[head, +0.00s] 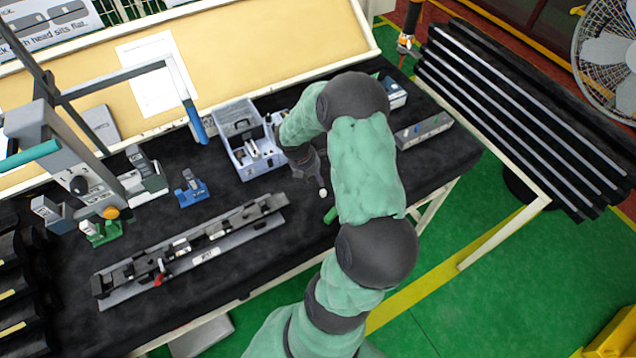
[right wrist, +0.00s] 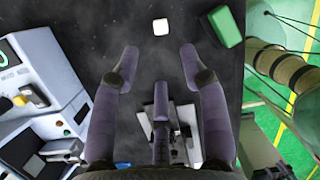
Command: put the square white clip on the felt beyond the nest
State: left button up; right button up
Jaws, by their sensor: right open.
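The square white clip (head: 322,192) lies on the black felt (head: 240,290). It also shows in the right wrist view (right wrist: 161,26), lying flat just past and between my fingertips. My right gripper (right wrist: 160,58) is open and empty above the felt; in the head view it shows (head: 311,176) beside the clip, partly hidden by my arm. A green block (head: 331,215) lies close to the clip and also shows in the right wrist view (right wrist: 222,26). I cannot tell for sure which fixture is the nest. My left gripper is not in view.
A long rail fixture (head: 205,255) lies along the front of the table. A white compartment box (head: 243,165) stands behind it. Blue (head: 191,190) and green (head: 100,232) clamps and a press (head: 45,130) stand at left. A grey bar (head: 423,131) lies at right.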

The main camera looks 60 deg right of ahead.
jog(key=shift+v, duration=1.35)
